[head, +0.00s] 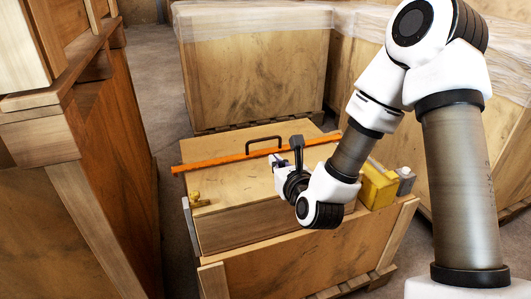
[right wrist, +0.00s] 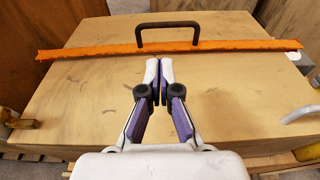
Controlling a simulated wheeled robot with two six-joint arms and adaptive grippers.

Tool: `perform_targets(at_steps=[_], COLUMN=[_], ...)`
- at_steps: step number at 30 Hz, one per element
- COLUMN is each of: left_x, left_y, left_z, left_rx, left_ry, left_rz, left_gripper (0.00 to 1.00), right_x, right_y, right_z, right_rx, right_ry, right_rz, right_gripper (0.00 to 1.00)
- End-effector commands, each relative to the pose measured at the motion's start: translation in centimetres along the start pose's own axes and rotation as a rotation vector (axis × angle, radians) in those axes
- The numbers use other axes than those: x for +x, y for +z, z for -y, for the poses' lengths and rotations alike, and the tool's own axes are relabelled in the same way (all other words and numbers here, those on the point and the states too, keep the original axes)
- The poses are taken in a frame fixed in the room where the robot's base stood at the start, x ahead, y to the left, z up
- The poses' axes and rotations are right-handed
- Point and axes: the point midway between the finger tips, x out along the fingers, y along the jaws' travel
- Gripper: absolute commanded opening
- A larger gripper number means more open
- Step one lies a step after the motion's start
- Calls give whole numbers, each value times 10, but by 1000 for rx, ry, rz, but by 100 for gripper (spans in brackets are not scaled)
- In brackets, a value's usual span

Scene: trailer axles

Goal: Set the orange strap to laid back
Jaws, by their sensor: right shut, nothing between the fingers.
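The orange strap (head: 233,157) lies straight across the lid of a wooden crate (head: 240,194), running left to right. In the right wrist view the strap (right wrist: 100,49) passes behind or under a dark handle (right wrist: 167,36), and its ends reach the lid's two sides. My right gripper (head: 275,158) is over the lid, on the near side of the strap. In the right wrist view the gripper (right wrist: 160,62) is shut with nothing in it, its tips pointing at the strap just below the handle. I cannot tell whether the tips touch the strap. My left gripper is not in view.
A yellow box (head: 378,187) and a small grey object (head: 405,181) stand at the crate's right. A brass latch (head: 197,200) is at its left. Large wooden crates (head: 255,75) stand behind, and a tall stack (head: 110,180) is close on the left.

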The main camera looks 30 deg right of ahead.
Motion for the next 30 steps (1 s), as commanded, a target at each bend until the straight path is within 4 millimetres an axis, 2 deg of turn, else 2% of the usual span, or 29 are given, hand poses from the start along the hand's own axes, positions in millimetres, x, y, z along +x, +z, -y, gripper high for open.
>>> perform_targets(at_steps=[15,19,30], left_x=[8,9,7], left_y=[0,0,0], left_z=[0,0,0], left_rx=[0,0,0], left_ry=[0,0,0], left_rz=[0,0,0], left_gripper=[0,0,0], right_x=[87,96,96], right_y=[-1,0,1], right_z=[0,0,1], right_rx=[-3,-3,-2], right_ry=[0,0,0], right_rz=[1,0,-2], right_gripper=[0,0,0])
